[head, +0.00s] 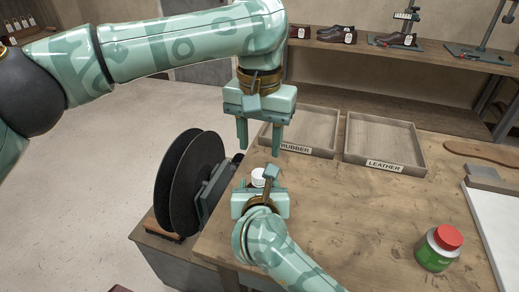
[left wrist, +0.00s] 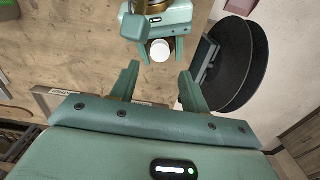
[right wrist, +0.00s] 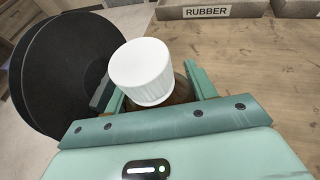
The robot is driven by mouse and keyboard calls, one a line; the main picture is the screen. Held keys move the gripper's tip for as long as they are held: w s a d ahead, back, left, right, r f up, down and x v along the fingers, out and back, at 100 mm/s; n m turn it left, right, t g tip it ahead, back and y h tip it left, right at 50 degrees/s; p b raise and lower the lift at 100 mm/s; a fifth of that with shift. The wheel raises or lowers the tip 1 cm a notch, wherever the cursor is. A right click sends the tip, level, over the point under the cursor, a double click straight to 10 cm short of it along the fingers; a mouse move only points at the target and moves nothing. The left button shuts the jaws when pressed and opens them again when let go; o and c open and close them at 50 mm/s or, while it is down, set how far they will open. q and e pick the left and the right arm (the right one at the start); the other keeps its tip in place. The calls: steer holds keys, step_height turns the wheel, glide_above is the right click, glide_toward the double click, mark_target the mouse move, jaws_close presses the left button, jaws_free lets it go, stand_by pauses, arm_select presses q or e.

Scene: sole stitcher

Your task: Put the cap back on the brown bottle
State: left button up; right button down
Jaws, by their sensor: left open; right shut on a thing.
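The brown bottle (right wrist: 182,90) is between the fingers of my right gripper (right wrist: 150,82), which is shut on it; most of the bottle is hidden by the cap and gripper. The white ribbed cap (right wrist: 143,70) is on top of the bottle; I cannot tell whether it is fully seated. The cap also shows in the head view (head: 258,177) and the left wrist view (left wrist: 160,50). My left gripper (head: 260,148) is open and empty, pointing down above the cap and apart from it. Its fingers show in the left wrist view (left wrist: 160,82).
Black discs (head: 186,180) stand just left of the bottle. The RUBBER tray (head: 304,152) and LEATHER tray (head: 385,165) lie at the table's back. A green jar with a red lid (head: 438,248) stands at the right. The middle of the wooden table (head: 350,210) is clear.

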mark_target(260, 173)
arm_select(q)
steer(key=shift+r, duration=0.35)
steer(key=shift+f, duration=4.05)
jaws_close()
steer(key=shift+o, duration=0.3)
jaws_free()
